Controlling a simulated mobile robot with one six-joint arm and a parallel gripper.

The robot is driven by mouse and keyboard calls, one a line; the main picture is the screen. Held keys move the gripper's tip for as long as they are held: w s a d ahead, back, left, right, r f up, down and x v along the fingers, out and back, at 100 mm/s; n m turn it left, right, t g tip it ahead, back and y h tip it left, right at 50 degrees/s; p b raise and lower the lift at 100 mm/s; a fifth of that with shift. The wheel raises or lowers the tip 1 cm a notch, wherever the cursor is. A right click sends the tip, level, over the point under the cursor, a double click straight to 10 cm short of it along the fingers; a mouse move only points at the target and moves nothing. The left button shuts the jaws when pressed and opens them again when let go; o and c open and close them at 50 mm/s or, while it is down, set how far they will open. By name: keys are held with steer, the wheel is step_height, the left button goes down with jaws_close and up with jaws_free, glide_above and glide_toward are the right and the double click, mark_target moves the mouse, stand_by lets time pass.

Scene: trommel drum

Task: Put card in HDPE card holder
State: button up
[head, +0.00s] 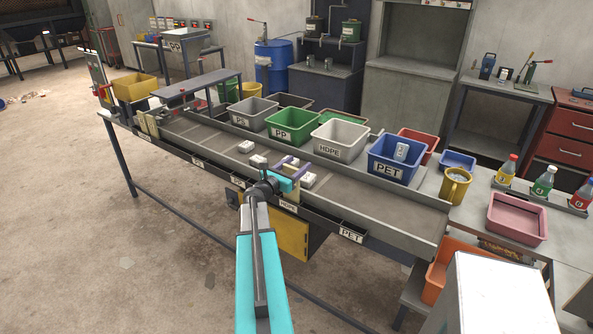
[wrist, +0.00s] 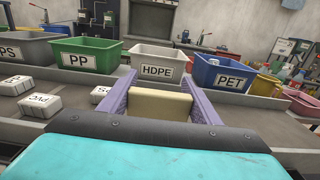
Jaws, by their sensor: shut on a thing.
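My gripper (head: 293,168) is over the front part of the sorting table, with its purple fingers pointing toward the bins. In the wrist view, the gripper (wrist: 162,100) is shut on a plain beige card (wrist: 160,106), one finger on each side of it. The HDPE card holder (head: 287,208) is a labelled slot on the table's front rail, just below the gripper in the head view. It does not show in the wrist view. Whether the card touches the holder cannot be told. The white HDPE bin (head: 338,140) stands beyond the gripper.
The green PP bin (head: 290,125) and the blue PET bin (head: 395,158) flank the HDPE bin. Several white labelled blocks lie on the belt, one (head: 308,180) close right of the gripper. The PET holder (head: 351,235) is further right on the rail. The right belt is clear.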

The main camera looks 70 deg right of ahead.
steer(key=shift+f, duration=1.45)
steer(key=o, duration=1.4)
steer(key=shift+c, duration=0.2)
steer(key=shift+r, duration=0.2)
steer(key=b+v, duration=0.3)
steer(key=v, duration=0.9)
